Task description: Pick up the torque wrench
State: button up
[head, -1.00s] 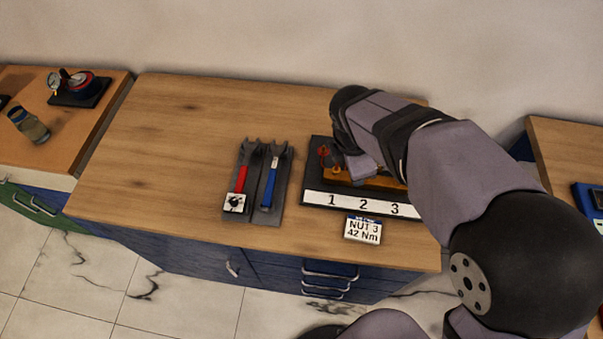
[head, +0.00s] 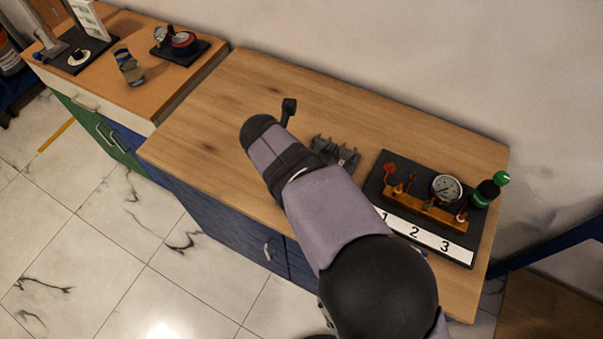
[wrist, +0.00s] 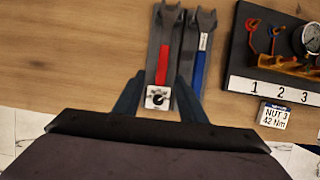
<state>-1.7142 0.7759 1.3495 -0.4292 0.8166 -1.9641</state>
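Two long tools lie side by side in a dark grey rack (wrist: 186,20). One has a red handle (wrist: 164,64) and a white square with a black dial (wrist: 157,98) at its near end. The other has a blue handle (wrist: 200,66) with a pale label. I cannot tell for certain which is the torque wrench. My gripper (wrist: 159,82) is open and empty, its fingers appearing on either side of the red tool's near end; the height above it is unclear. In the head view my arm hides the handles, and only the rack's end (head: 336,150) shows.
The wooden bench top (head: 210,120) is clear on the left.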

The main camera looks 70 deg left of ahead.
jog(key=shift+w+f+p, duration=0.3)
jog(key=shift+f+p, duration=0.25)
jog(key=shift+f, duration=0.15)
jog(key=shift+p+x, duration=0.7)
jog(key=shift+x, duration=1.3)
jog(key=shift+s+d, duration=0.1)
grip_shut()
